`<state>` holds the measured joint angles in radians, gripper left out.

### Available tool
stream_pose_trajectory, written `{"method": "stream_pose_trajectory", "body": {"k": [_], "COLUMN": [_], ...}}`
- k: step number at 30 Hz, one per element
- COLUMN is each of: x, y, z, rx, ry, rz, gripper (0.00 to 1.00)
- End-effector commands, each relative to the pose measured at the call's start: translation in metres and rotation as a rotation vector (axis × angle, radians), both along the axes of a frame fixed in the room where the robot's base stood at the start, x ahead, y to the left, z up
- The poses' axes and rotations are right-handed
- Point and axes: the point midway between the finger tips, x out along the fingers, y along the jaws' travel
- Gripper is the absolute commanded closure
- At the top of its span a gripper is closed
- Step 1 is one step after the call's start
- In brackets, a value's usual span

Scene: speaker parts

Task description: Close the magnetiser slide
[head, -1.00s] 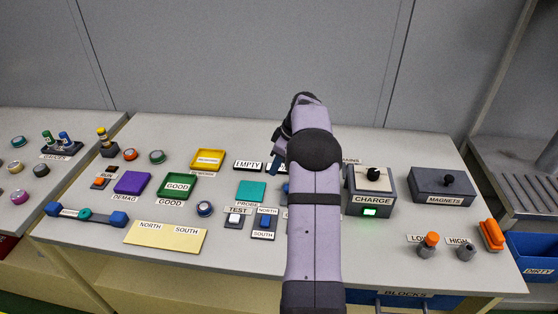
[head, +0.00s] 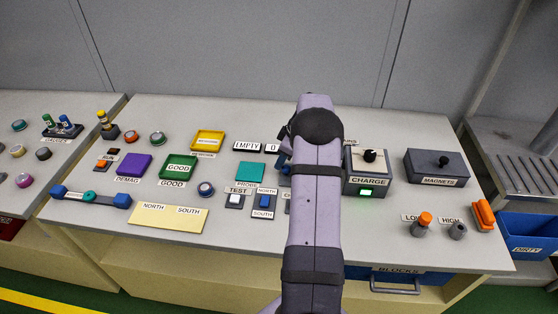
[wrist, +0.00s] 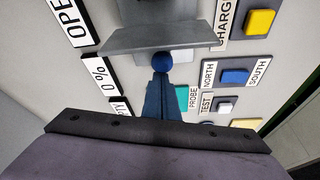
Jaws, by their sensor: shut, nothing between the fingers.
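The magnetiser slide is most likely the grey plate (wrist: 160,40) at the top of the wrist view, with a round blue knob (wrist: 162,61) at its lower edge. My gripper (wrist: 162,76) has narrow blue fingers that are shut and empty. The tips are right at the knob; I cannot tell whether they touch it. In the head view my arm hides most of this spot, and only a bit of blue (head: 285,168) shows left of the arm.
In the wrist view, OPEN (wrist: 70,20) and 0% (wrist: 97,73) signs lie left, and a CHARGE sign (wrist: 224,18) with a yellow button (wrist: 260,22) lies right.

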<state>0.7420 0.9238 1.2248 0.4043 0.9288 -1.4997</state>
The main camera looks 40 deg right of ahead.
Motion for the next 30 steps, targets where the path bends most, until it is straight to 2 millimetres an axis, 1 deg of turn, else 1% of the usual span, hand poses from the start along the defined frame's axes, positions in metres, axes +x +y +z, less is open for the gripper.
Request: {"method": "stream_pose_trajectory", "body": {"k": [5, 8, 11, 18, 21, 23, 30], "x": [-0.002, -0.011, -0.029, -0.08, -0.095, -0.101, -0.098], "y": [-0.002, -0.013, -0.031, -0.081, -0.096, -0.101, -0.098], "z": [0.0, -0.002, -0.004, -0.003, -0.002, -0.001, 0.0], "rx": [-0.001, -0.001, -0.002, -0.002, -0.001, -0.001, 0.0], "ry": [0.0, 0.0, 0.0, 0.001, 0.001, 0.002, 0.002], "rz": [-0.001, -0.003, -0.007, -0.007, -0.004, -0.002, 0.001], "gripper": [1.0, 1.0, 1.0, 1.0, 1.0, 1.0, 1.0]}}
